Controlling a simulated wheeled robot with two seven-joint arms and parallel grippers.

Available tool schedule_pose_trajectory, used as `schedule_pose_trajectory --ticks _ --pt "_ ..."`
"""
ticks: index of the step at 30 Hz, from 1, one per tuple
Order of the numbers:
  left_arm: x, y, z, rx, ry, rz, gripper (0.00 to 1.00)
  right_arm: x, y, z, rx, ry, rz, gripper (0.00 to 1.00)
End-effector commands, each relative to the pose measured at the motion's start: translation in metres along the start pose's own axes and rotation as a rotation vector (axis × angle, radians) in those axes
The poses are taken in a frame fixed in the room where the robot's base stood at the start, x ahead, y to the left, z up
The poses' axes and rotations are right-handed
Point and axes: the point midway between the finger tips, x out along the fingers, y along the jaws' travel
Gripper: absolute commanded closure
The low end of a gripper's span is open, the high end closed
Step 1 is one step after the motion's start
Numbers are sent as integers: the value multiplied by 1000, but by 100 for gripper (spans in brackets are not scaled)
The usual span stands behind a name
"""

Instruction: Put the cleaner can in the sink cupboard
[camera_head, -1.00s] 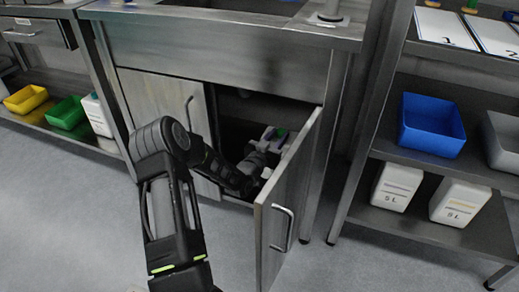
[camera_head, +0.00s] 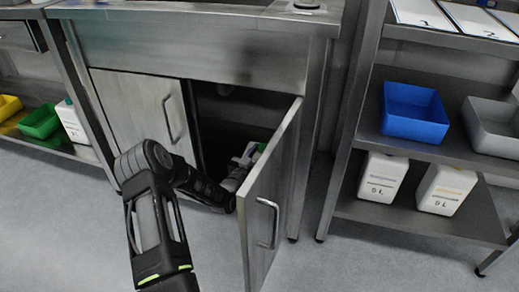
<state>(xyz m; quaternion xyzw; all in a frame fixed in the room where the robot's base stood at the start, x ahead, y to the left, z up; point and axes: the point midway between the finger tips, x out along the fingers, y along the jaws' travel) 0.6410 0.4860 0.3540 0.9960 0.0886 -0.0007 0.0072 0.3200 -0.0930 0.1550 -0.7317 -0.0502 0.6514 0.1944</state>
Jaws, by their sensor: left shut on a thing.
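My left gripper (camera_head: 247,157) reaches into the right half of the sink cupboard (camera_head: 180,45), behind its open right door (camera_head: 268,205). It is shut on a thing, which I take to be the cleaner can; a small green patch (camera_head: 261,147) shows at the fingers. The can's shape and whether it touches the cupboard floor are hidden by the door, the gripper and shadow. The cupboard's left door (camera_head: 135,105) is closed. My right gripper is not in view.
The open door stands out towards me, close beside my left forearm. At right a shelf rack holds a blue bin (camera_head: 414,112), a grey bin (camera_head: 490,128) and white 5 L canisters (camera_head: 382,177). A green bin (camera_head: 39,121) stands at left. The floor in front is clear.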

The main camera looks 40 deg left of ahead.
Motion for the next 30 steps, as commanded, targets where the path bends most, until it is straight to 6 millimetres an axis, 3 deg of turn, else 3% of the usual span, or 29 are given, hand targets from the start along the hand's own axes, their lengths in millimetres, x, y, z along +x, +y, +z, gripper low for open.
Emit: schedule_pose_trajectory --ticks 13,14,15,22,30 --pt "2 0 4 2 12 0 100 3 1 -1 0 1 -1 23" --pt "0 0 9 0 1 0 69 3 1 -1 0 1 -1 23" --pt "0 0 9 0 1 0 66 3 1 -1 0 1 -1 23" --pt "0 0 9 0 1 0 48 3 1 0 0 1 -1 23" --pt "0 0 8 1 1 0 48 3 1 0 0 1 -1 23"
